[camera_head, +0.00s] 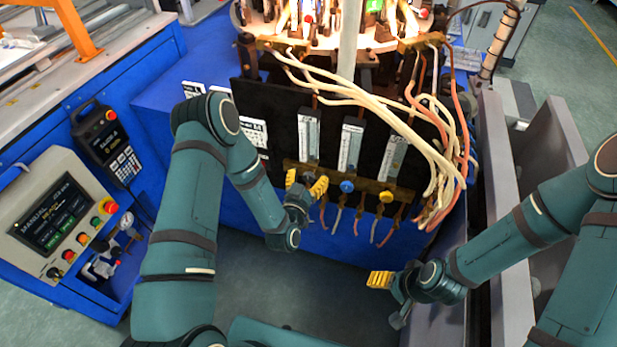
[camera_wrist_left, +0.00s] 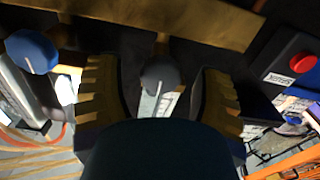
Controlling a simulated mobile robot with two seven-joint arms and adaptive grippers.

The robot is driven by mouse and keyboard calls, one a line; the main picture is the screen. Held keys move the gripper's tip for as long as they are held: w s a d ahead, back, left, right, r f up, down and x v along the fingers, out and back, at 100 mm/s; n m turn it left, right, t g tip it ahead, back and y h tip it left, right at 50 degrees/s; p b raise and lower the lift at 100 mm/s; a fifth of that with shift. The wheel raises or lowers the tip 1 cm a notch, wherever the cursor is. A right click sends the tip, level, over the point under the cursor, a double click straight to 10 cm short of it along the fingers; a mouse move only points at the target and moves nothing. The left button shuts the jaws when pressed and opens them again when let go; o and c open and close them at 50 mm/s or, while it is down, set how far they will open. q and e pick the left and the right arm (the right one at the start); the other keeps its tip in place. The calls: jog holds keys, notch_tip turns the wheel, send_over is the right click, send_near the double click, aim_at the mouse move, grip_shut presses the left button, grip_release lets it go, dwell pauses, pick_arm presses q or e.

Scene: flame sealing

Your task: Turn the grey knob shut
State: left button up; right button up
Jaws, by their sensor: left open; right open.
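The grey knob (camera_wrist_left: 160,76) shows in the left wrist view, between the two yellow fingers of my left gripper (camera_wrist_left: 158,88). The fingers are open, with a gap visible on each side of the knob. In the head view my left gripper (camera_head: 307,183) is at the left end of the brass bar (camera_head: 366,187) and hides the grey knob there. My right gripper (camera_head: 380,281) is open and empty, low and away from the panel.
A blue knob (camera_head: 347,187) and a yellow knob (camera_head: 386,196) sit to the right on the same bar, below flow tubes (camera_head: 350,145). Pale and orange hoses (camera_head: 440,150) hang at the panel's right. A control console (camera_head: 55,215) stands at left. Lit burners are above.

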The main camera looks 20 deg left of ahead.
pick_arm(q)
jog(key=shift+w, duration=0.2)
grip_shut()
jog(key=shift+m, duration=0.5)
grip_release()
jog(key=shift+s, duration=0.1)
jog(key=s, duration=1.1)
jog(key=shift+s+a, duration=0.2)
jog(key=shift+s, duration=0.2)
